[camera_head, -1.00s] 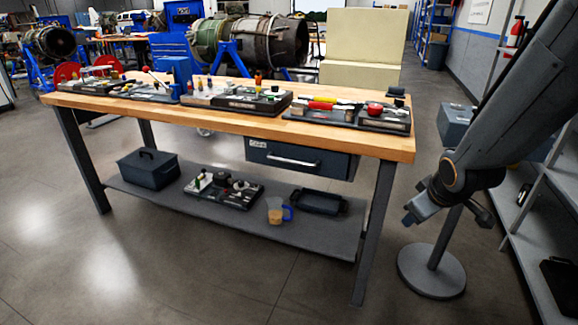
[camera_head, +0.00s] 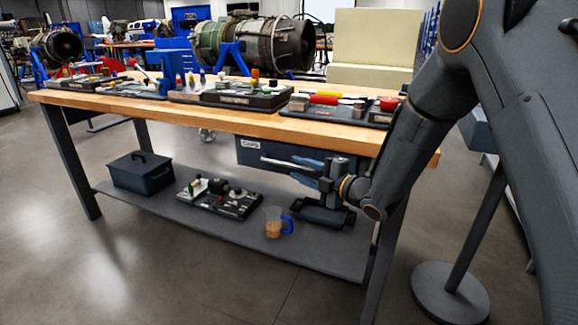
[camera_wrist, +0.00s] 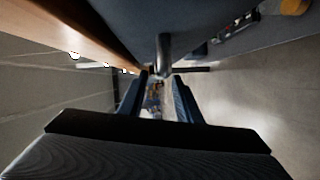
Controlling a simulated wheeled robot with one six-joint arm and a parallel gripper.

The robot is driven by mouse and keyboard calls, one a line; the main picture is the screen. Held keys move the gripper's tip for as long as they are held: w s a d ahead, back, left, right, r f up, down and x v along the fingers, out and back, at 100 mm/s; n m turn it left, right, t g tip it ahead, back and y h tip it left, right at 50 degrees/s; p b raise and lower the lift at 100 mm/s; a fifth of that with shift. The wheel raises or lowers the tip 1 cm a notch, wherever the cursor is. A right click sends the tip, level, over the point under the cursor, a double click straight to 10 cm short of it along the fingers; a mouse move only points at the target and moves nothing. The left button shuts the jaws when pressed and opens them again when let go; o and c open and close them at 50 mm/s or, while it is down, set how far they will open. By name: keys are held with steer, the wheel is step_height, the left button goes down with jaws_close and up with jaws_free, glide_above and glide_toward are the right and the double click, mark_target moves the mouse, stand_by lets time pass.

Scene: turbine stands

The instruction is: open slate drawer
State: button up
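The slate drawer (camera_head: 250,153) hangs under the right part of the workbench top and looks shut. A white label is at its upper left, and its silver bar handle (camera_head: 280,163) crosses the front. My gripper (camera_head: 303,170) is in front of the drawer, its two blue-grey fingers apart and pointing left, at the handle's right part. In the wrist view, the handle (camera_wrist: 163,55) reaches down to the gap between the open fingertips (camera_wrist: 164,80). I cannot tell whether a finger touches it. My gripper and arm hide the drawer's right part.
The wooden workbench top (camera_head: 225,115) is just above my gripper, with tool trays on it. The lower shelf (camera_head: 300,250) holds a lidded box (camera_head: 142,175), a jug with a blue handle (camera_head: 274,224) and a dark tray (camera_head: 320,214). A round-based stand (camera_head: 450,295) is at the right.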

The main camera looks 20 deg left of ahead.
mark_target(293, 167)
steer(key=shift+x, duration=2.55)
jaws_close()
